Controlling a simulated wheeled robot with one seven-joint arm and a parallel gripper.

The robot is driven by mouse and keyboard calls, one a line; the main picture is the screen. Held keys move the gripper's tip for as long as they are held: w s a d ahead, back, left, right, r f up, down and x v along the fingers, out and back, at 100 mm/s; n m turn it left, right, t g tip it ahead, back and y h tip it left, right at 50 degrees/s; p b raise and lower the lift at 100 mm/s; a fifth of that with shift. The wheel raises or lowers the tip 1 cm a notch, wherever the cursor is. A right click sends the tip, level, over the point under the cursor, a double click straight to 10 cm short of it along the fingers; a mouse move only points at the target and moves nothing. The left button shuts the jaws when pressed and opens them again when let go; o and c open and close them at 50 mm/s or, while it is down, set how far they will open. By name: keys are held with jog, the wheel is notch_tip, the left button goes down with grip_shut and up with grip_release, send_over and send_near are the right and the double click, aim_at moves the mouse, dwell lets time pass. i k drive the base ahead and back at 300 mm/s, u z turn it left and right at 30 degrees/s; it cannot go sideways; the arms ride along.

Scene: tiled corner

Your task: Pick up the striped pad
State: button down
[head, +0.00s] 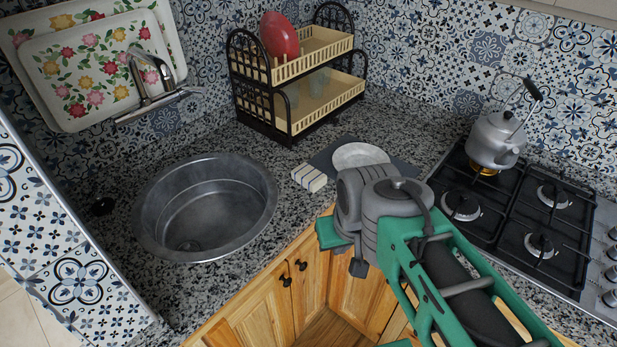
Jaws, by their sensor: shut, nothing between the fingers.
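The striped pad (309,177) is a small white block with coloured stripes. It lies on the speckled stone counter (287,212), right of the sink and below the dish rack. My gripper (345,250) is in front of the counter's edge, right of and nearer than the pad, and apart from it. My gripper is shut and empty, seen partly from behind, with the wrist hiding some of it.
A round metal sink (270,205) is at left. A two-tier dish rack (290,128) holds a red oval item (279,35). A white plate (359,155) lies on a dark mat (401,167) beside the pad. A kettle (493,140) stands on the gas hob (505,223).

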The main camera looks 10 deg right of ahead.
aim_at(311, 179)
jog(key=u, duration=0.5)
jog(key=k, duration=1.1)
jog(key=z, duration=0.3)
jog(key=i, duration=1.45)
jog(key=u, duration=0.8)
